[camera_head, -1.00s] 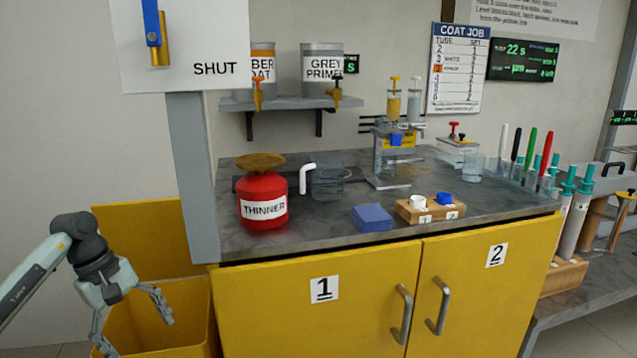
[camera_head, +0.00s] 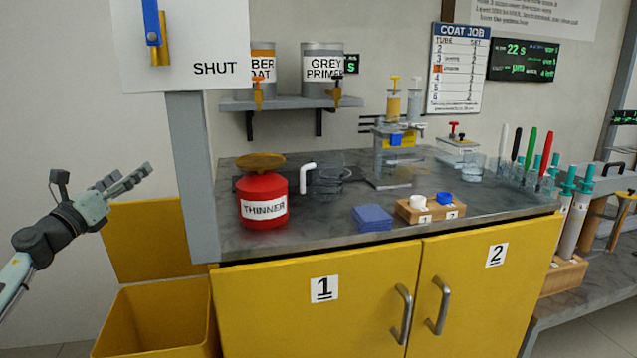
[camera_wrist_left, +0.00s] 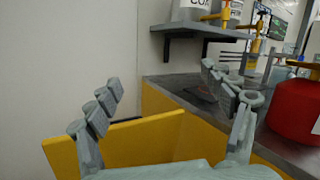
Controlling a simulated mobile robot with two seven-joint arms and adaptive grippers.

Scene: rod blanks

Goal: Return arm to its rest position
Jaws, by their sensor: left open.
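My left gripper (camera_head: 128,178) is raised at the left of the head view, in front of the bare wall and above the yellow bin. It points to the right and slightly up. In the left wrist view its fingers (camera_wrist_left: 165,85) are spread wide with nothing between them. It touches nothing that I can see. My right arm and gripper do not show.
The yellow bin (camera_head: 150,322) stands open below the arm. A grey post (camera_head: 192,170) lies right of the gripper. The bench (camera_head: 310,235) holds a red thinner can (camera_head: 263,190), blue pads (camera_head: 372,218) and a wooden holder (camera_head: 425,213). The left wall is clear.

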